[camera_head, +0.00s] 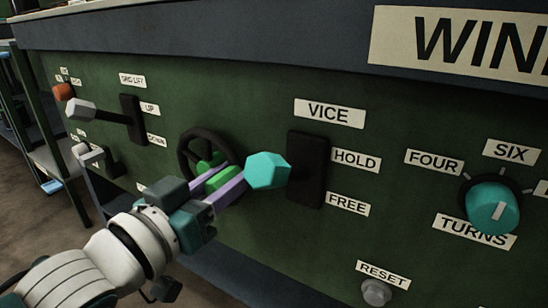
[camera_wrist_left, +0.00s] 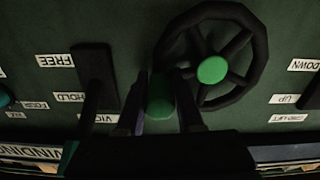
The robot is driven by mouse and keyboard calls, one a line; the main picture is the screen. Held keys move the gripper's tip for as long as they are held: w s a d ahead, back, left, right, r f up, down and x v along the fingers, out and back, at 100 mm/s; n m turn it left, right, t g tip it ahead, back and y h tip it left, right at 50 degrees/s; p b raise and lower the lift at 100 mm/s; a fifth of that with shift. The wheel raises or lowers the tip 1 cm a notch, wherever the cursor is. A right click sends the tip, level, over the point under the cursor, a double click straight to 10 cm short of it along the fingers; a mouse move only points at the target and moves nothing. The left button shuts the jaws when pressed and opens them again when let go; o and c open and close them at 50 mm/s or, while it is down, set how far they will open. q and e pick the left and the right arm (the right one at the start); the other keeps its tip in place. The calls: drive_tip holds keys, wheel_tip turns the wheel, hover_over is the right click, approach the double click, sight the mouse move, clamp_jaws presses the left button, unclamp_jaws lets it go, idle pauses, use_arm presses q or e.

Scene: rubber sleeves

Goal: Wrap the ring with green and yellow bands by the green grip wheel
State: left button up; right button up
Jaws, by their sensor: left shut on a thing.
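The hand wheel (camera_head: 183,141) has a dark spoked rim and a green hub; it also shows in the left wrist view (camera_wrist_left: 262,50). Its green grip (camera_wrist_left: 160,96) sticks out at the rim. My left gripper (camera_head: 229,180) has its purple fingers on either side of this grip and is shut on it. In the left wrist view the two fingers flank the green grip. The ring with green and yellow bands is not seen in either view. My right gripper is not in view.
The VICE lever's teal knob (camera_head: 267,171) is close to the right of my left fingers, its lever about level with HOLD. Farther right are the teal TURNS knob (camera_head: 493,206) and grey RESET button (camera_head: 376,292). A grey-knobbed lever (camera_head: 81,110) stands out at left.

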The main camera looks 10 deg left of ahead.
use_arm(q)
clamp_jaws()
drive_tip(key=shift+r, duration=0.1)
idle(0.7)
drive_tip(key=shift+d, duration=0.1)
drive_tip(key=m, duration=0.1)
drive_tip(key=f+m, duration=0.1)
drive_tip(key=m, duration=0.1)
drive_tip(key=shift+d+f+b, duration=0.1)
drive_tip(key=shift+f+b, duration=0.2)
drive_tip(key=shift+b, duration=0.05)
drive_tip(key=shift+w+a+f+m+b, duration=0.15)
drive_tip(key=shift+a+f+m+b, duration=0.5)
drive_tip(key=shift+m, duration=1.35)
drive_tip(key=shift+w+a+f+m+b, duration=0.25)
drive_tip(key=shift+f+m+b, duration=0.7)
drive_tip(key=shift+m, duration=1.05)
drive_tip(key=shift+w+a+f+m+b, duration=0.1)
drive_tip(key=shift+a+f+m+b, duration=0.65)
drive_tip(key=shift+m, duration=1.25)
drive_tip(key=shift+d+f, duration=0.15)
drive_tip(key=shift+d, duration=0.1)
